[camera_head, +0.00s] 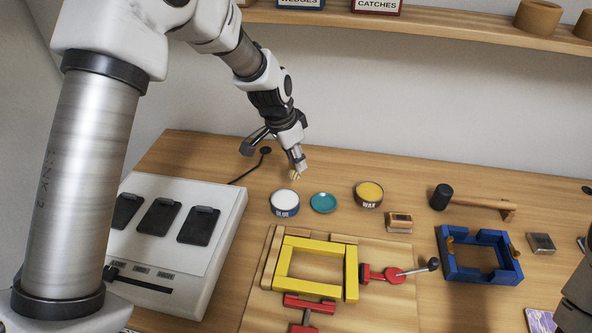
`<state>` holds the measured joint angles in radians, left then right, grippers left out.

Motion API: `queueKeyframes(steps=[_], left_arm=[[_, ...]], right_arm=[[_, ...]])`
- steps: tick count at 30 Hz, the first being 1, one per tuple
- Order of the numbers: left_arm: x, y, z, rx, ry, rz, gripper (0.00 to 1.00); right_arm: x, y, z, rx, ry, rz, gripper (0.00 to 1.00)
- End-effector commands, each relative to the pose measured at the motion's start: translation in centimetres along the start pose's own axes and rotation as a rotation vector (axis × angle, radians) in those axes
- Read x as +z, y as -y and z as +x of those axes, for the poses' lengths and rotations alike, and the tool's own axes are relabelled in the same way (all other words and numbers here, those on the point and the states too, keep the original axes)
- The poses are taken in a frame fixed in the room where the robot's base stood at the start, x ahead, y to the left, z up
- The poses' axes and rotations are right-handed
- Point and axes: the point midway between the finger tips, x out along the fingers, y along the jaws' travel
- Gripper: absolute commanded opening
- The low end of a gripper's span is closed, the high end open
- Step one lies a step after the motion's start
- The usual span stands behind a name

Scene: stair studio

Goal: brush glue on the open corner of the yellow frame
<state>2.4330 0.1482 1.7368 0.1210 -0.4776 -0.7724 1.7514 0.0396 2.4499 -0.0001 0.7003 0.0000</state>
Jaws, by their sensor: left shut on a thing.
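The yellow frame (351,273) lies on a wooden board, with red clamps at its right and front sides. A glue pot (285,204) with white glue showing stands uncovered behind the frame. My left gripper (297,164) is above and behind the pot, shut on a small tan thing (295,175) that looks like a brush, mostly hidden by the fingers. It is apart from the pot and the frame. My right gripper is out of view.
A teal lid (323,202) and a wax pot (369,193) stand right of the glue. A wooden block (399,222), mallet (466,200) and blue frame (463,272) lie to the right. A white box (228,235) with black pads stands left. A shelf (420,25) runs above.

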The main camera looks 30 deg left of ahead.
Motion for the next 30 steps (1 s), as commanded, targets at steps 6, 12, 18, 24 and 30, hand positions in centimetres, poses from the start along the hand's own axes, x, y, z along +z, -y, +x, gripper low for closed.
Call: queueKeyframes(steps=[6, 12, 18, 24, 30], left_arm=[[1.4, 0.9, 0.5, -0.004, 0.002, -0.029, 0.0], [2.1, 0.8, 2.2, -0.008, -0.002, -0.029, 0.0], [2.8, 0.7, 4.6, -0.008, -0.001, -0.029, 0.0], [3.4, 0.7, 6.7, -0.008, -0.001, -0.029, 0.0], [3.5, 0.7, 7.1, -0.008, -0.002, -0.029, 0.0]], right_arm=[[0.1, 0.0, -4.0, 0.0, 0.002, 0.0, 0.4], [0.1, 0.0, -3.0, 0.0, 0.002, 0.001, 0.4], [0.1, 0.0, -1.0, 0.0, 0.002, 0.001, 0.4], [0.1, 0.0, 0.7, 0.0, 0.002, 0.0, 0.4], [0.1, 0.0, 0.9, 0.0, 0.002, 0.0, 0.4]])
